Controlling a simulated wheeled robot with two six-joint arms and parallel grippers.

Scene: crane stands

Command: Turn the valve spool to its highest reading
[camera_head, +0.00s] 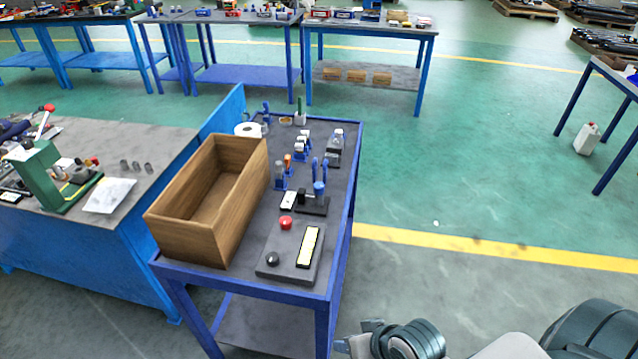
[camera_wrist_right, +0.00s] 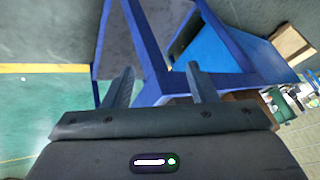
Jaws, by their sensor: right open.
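A grey control panel (camera_head: 291,262) lies at the near end of the blue cart. It carries a black round knob (camera_head: 272,258), a red button (camera_head: 285,223) and a pale yellow strip (camera_head: 309,247). Behind it, a black-based stand (camera_head: 312,206) holds a small blue cylinder (camera_head: 319,187). I cannot tell which part is the valve spool, and no reading is legible. My right gripper (camera_wrist_right: 158,82) is open and empty in the right wrist view, with the cart's blue frame beyond its fingers. My right arm shows at the head view's bottom right, away from the panel. My left gripper is not in view.
A deep wooden box (camera_head: 207,235) fills the cart's left side. Small blue holders and bottles stand along the cart's far half. A workbench (camera_head: 130,165) with a green press (camera_head: 45,175) adjoins at left. The floor right of the cart is clear.

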